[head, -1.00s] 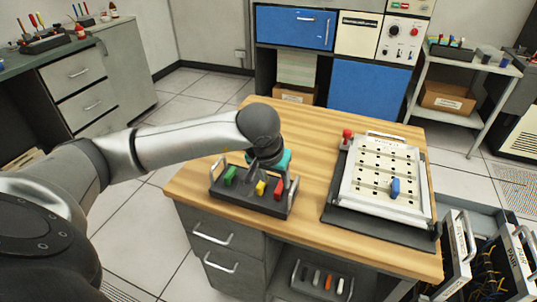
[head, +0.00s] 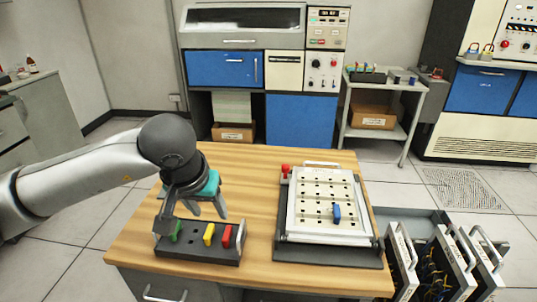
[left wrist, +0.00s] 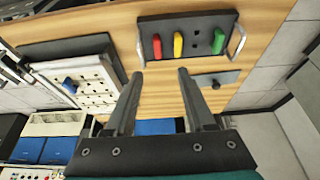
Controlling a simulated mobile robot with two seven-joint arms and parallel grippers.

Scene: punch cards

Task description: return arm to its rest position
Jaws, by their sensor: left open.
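My left gripper (head: 208,212) is open and empty, with its teal body above the wooden table and its fingers pointing down just beyond the dark peg holder (head: 195,254). Its two spread fingers also show in the left wrist view (left wrist: 160,74), with nothing between them. The holder carries a green peg (head: 175,231), a yellow peg (head: 209,234) and a red peg (head: 227,236). My left arm reaches in from the left and hides part of the table's left side. My right gripper is not in view.
A white punched board (head: 322,231) with a blue peg (head: 336,213) lies on a dark base at the table's right. A red knob (head: 285,170) stands at its far left corner. Bare wood (head: 250,185) separates board and holder. Handled panels (head: 440,260) stand right of the table.

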